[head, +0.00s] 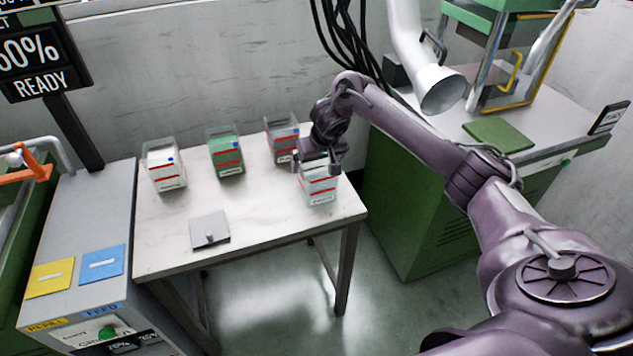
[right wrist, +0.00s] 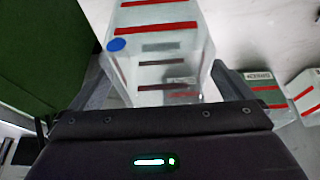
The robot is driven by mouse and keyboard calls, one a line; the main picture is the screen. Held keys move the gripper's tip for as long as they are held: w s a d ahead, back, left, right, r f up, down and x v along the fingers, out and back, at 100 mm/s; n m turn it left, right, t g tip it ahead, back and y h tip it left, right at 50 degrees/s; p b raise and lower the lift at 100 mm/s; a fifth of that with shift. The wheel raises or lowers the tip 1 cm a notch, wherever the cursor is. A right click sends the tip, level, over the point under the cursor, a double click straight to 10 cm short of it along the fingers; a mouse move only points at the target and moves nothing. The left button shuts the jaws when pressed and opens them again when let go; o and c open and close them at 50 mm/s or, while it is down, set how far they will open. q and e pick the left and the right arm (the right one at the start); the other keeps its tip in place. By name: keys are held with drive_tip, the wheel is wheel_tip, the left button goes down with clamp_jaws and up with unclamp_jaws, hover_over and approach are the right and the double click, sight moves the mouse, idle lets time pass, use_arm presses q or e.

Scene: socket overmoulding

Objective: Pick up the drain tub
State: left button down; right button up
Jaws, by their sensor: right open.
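Several clear tubs with red stripes and labels stand on the white table. The labels are too small to read, so I cannot tell by name which is the drain tub. My right gripper (head: 320,166) is open over the clear tub (head: 319,189) at the table's right end. In the right wrist view this clear tub (right wrist: 163,70), with red stripes and a blue dot, lies between the spread fingers. I cannot tell whether the fingers touch it. My left gripper is not in view.
A grey tub (head: 284,143), a green-filled tub (head: 226,156) and a white-filled tub (head: 164,168) stand to the left. A green cabinet (head: 408,205) stands close on the right.

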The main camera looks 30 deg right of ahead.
drive_tip(key=shift+x, duration=1.25)
drive_tip(key=shift+w+f, duration=0.15)
drive_tip(key=shift+w, duration=0.05)
drive_tip(key=c, duration=1.1)
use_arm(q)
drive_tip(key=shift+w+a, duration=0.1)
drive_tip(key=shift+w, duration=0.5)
use_arm(e)
drive_tip(key=shift+c, duration=0.2)
